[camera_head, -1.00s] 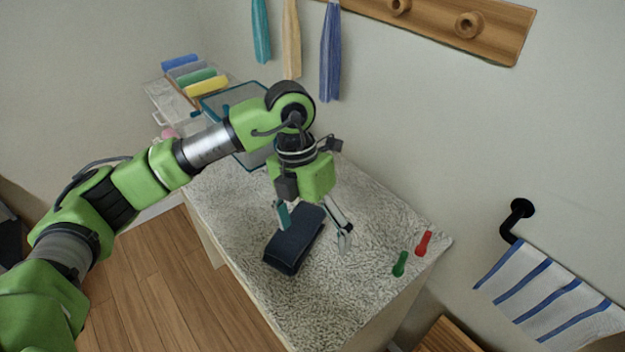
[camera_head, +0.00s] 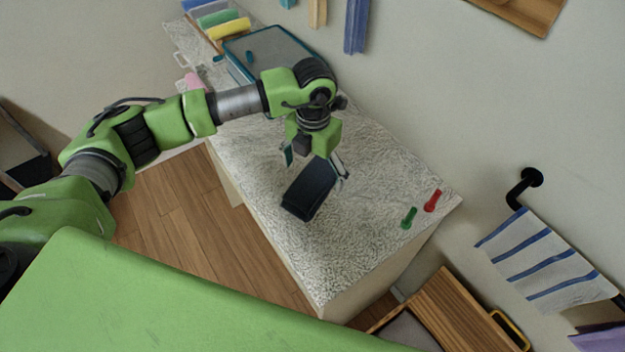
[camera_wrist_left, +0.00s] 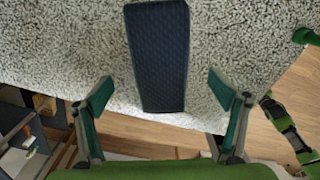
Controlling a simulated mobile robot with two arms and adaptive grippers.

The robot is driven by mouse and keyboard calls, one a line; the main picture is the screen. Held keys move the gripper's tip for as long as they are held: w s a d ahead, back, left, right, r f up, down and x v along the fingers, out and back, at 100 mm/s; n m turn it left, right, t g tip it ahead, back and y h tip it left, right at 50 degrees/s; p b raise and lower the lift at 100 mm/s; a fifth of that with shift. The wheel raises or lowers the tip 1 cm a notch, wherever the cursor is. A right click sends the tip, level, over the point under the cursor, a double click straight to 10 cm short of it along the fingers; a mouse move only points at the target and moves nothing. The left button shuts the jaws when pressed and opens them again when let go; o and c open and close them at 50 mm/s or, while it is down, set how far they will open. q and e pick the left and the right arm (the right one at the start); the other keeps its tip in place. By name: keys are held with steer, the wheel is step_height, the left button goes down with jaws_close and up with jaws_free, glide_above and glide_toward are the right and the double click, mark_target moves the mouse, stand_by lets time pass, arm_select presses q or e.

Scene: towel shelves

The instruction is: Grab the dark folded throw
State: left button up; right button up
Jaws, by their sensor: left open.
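The dark folded throw (camera_head: 308,191) is a navy, block-shaped bundle lying on the speckled counter (camera_head: 375,235). In the left wrist view the throw (camera_wrist_left: 158,55) runs from the top edge down to near the counter's edge. My left gripper (camera_head: 315,164) is above the throw's far end in the head view. Its two fingers are spread, one on each side of the throw. In the left wrist view the left gripper (camera_wrist_left: 163,98) is open, with clear gaps between each fingertip and the throw. My right gripper is not in view.
A green peg-shaped item (camera_head: 409,218) and a red one (camera_head: 433,201) lie near the counter's right corner. A teal-edged bin (camera_head: 240,68) and rolled towels (camera_head: 228,28) are at the back left. A striped towel (camera_head: 545,262) hangs at right. A wooden bench (camera_head: 455,305) stands below.

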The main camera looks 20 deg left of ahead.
mark_target(312, 177)
arm_select(q)
steer(key=shift+s+a+f+p, duration=0.1)
steer(key=shift+f+p, duration=0.4)
steer(key=shift+f, duration=1.35)
steer(key=c, duration=1.4)
steer(key=shift+r, duration=0.1)
steer(key=shift+c, duration=0.2)
steer(key=shift+r, duration=0.1)
